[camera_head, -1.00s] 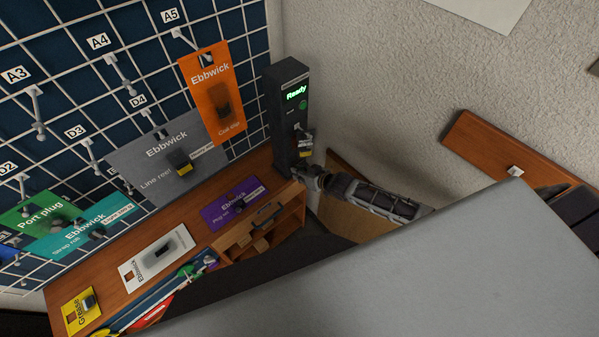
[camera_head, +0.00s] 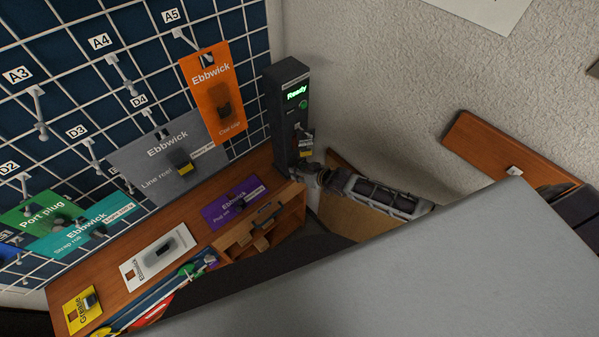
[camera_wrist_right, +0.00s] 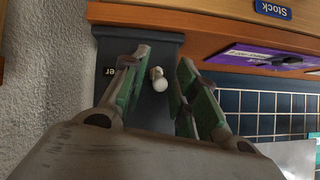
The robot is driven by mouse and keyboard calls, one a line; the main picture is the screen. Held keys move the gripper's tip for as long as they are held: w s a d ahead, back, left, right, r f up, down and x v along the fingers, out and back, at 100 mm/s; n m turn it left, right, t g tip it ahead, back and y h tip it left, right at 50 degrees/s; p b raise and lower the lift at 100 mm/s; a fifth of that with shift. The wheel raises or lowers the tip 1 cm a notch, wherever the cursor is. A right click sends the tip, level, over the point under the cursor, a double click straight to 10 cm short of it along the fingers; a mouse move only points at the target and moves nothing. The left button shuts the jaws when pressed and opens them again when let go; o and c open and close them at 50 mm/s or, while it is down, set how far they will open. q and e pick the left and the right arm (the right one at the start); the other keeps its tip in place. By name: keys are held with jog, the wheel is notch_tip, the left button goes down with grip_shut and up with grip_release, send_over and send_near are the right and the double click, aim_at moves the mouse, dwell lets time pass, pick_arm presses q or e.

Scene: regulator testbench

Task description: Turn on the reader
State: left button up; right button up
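The reader (camera_head: 286,117) is a tall dark box standing at the back end of the wooden shelf, against the wall corner. Its small screen (camera_head: 296,93) glows green with the word "Ready". In the right wrist view the reader's dark face (camera_wrist_right: 112,48) carries a small white knob or lever (camera_wrist_right: 158,80). My right gripper (camera_wrist_right: 161,62) is open, with one green-padded finger on each side of the knob; I cannot tell whether either touches it. In the head view this gripper (camera_head: 304,146) is small against the reader's lower front. My left gripper is not in view.
A wire grid with labelled hooks and hanging cards, including an orange card (camera_head: 213,95), stands left of the reader. The white wall is close on the right.

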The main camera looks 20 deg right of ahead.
dwell(0.3)
jog(key=shift+s+d+r, duration=0.1)
jog(key=shift+s, duration=0.05)
jog(key=v, duration=0.7)
dwell(0.5)
dwell(0.6)
